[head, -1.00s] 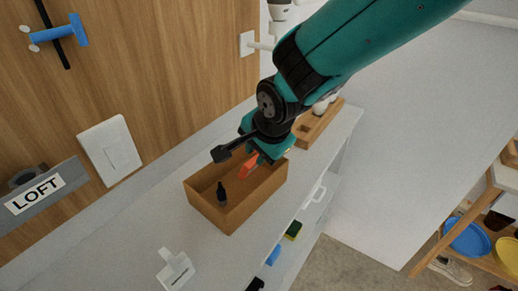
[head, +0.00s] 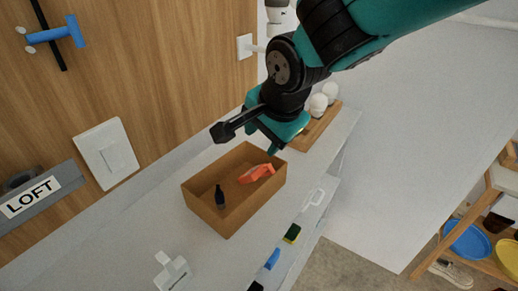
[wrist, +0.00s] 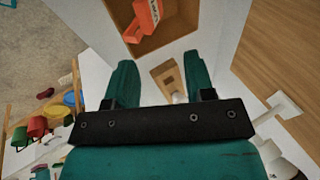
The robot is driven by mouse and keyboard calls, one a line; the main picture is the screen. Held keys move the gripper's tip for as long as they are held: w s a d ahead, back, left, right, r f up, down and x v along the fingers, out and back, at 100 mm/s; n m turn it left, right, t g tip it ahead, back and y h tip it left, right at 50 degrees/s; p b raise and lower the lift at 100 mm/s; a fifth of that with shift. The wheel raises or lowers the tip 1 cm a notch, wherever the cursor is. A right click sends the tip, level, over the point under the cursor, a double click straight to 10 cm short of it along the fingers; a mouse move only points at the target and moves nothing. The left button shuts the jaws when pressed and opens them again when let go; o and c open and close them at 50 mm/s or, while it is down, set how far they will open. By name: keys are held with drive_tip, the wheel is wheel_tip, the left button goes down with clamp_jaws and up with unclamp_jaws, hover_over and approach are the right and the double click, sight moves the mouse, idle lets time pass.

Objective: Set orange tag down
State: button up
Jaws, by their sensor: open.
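The orange tag (head: 257,173) lies in the brown open box (head: 232,226), toward its back right side. It also shows in the wrist view (wrist: 143,20), with pale lettering too small to read. My gripper (head: 262,140) is above the box's back right end, open and empty. In the wrist view its two teal fingers stand apart (wrist: 157,75), with the tag beyond them and not between them.
A small dark bottle (head: 220,197) stands in the same box. A wooden tray (head: 318,125) with white rounded items (head: 318,105) is behind it. A white holder (head: 172,270) stands at the front of the grey counter (head: 130,245). A wooden wall (head: 150,60) bounds the left.

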drive_tip(key=v, duration=0.5)
drive_tip(key=s+d+n+g+y, duration=0.1)
drive_tip(key=s+d+n+g, duration=0.1)
drive_tip(key=s+d+n, duration=0.3)
drive_tip(key=s+d+f+n+g+y, duration=0.1)
drive_tip(key=s+d+n, duration=0.4)
drive_tip(key=s+n, duration=0.6)
drive_tip(key=shift+s+g, duration=0.55)
drive_tip(key=shift+g, duration=0.25)
drive_tip(key=shift+f, duration=0.1)
drive_tip(key=shift+c, duration=0.6)
drive_tip(key=shift+a, duration=0.1)
